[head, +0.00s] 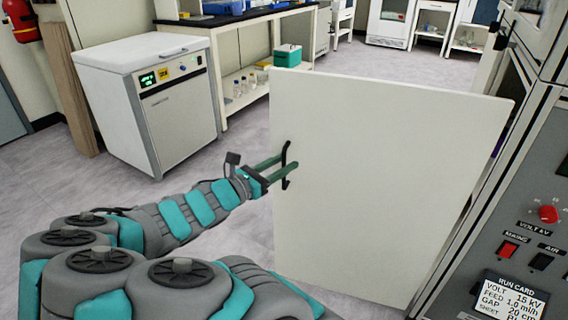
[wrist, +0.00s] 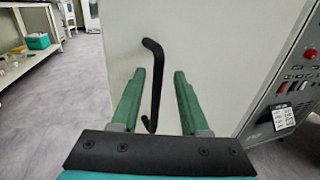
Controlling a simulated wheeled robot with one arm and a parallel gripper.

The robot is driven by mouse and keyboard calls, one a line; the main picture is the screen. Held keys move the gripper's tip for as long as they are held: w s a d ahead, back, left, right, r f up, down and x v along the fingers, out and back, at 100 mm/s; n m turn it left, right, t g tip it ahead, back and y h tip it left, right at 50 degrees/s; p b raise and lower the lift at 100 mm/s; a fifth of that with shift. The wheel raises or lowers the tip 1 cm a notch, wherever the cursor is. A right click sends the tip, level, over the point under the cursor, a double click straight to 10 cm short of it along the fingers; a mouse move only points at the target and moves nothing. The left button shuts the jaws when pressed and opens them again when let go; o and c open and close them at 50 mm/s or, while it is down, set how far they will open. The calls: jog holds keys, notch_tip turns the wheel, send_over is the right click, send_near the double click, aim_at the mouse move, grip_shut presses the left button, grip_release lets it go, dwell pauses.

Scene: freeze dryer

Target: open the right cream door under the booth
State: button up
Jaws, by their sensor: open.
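The cream door (head: 400,170) stands swung out from the grey cabinet, its flat face toward my arm. A black bar handle (head: 288,150) is upright near its left edge. My gripper (head: 286,166) is at the handle with its fingers spread. In the wrist view, the handle (wrist: 157,75) shows between the two green fingers of my gripper (wrist: 161,74), closer to the left finger. The fingers are not closed on it. I cannot tell whether either finger touches the handle. The door (wrist: 215,50) fills the middle of that view. The space behind the door is mostly hidden.
The grey control panel (head: 535,205) with red switches stands close to the door's right. A white chest unit (head: 160,105) stands at the left. A bench (head: 225,25) with a lower shelf of bottles stands behind it. The floor (head: 235,190) left of the door is clear.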

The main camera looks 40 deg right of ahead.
jog(key=a, duration=0.7)
jog(key=shift+s, duration=0.15)
jog(key=shift+a+f, duration=0.1)
dwell(0.3)
jog(key=s+a+f+m+g+y+b, duration=0.1)
jog(key=s+a+f+m+y+b, duration=0.35)
jog(key=s+f+m+y, duration=0.5)
jog(key=s+a+r+m+y+p, duration=0.2)
jog(key=s+a+m+y, duration=0.2)
jog(key=s+a, duration=0.3)
jog(key=s+a+r+m+g+y+p, duration=0.1)
jog(key=s+a+r+m+y+p, duration=0.1)
jog(key=s+a+m+y, duration=0.2)
jog(key=s+a, duration=0.3)
jog(key=a, duration=0.2)
jog(key=shift+s+m, duration=0.3)
jog(key=shift+m, duration=0.05)
jog(key=shift+f+y, duration=0.1)
jog(key=shift+y, duration=0.15)
